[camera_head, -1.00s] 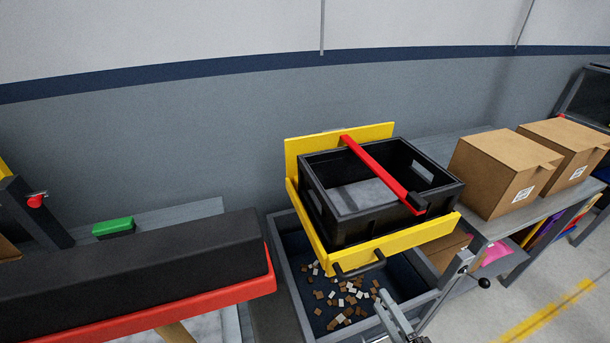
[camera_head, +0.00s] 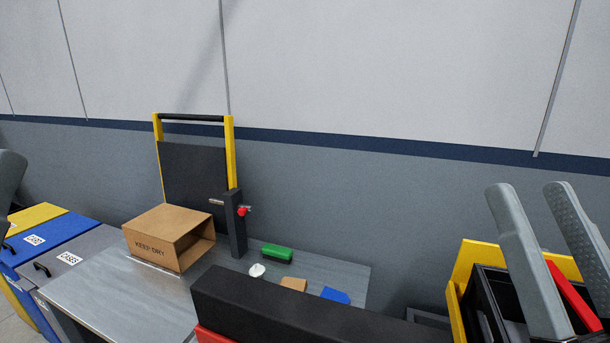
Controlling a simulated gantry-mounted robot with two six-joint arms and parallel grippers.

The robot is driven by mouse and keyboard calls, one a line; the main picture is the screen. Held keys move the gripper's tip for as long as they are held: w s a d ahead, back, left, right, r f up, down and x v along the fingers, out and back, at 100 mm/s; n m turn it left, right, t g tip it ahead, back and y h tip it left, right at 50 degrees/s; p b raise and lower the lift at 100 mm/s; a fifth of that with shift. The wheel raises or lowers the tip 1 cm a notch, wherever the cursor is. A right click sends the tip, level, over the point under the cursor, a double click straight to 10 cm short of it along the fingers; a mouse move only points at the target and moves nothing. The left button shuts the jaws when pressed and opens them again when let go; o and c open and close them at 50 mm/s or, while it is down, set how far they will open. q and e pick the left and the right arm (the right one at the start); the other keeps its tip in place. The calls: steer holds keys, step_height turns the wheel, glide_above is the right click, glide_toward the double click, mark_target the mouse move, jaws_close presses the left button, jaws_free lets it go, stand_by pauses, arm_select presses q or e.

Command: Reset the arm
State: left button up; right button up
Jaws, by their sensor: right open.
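My right gripper (camera_head: 533,192) is at the right edge of the head view. Its two grey fingers point up and stand apart, with nothing seen between them. It is in front of the black crate (camera_head: 492,300) in the yellow frame (camera_head: 472,262) and hides much of both. A red bar (camera_head: 572,296) shows by the fingers. Whether the gripper touches the crate or bar I cannot tell. At the left edge a grey rounded piece (camera_head: 10,182) shows, likely part of my left gripper; its jaws are cut off.
A metal table (camera_head: 110,290) holds an open cardboard box (camera_head: 165,238), a green block (camera_head: 277,252), a white lump (camera_head: 257,270), a tan piece (camera_head: 293,284) and a blue piece (camera_head: 335,295). A long black beam (camera_head: 290,312) crosses the front. Blue and grey cases (camera_head: 60,240) stand left.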

step_height(320, 180, up, 42)
steer(key=s+a+n+p, duration=0.1)
steer(key=s+p, duration=0.1)
steer(key=p, duration=3.6)
step_height(320, 180, down, 36)
steer(key=b, duration=3.5)
steer(key=shift+r+t+y, duration=0.25)
steer(key=shift+t+y, duration=0.05)
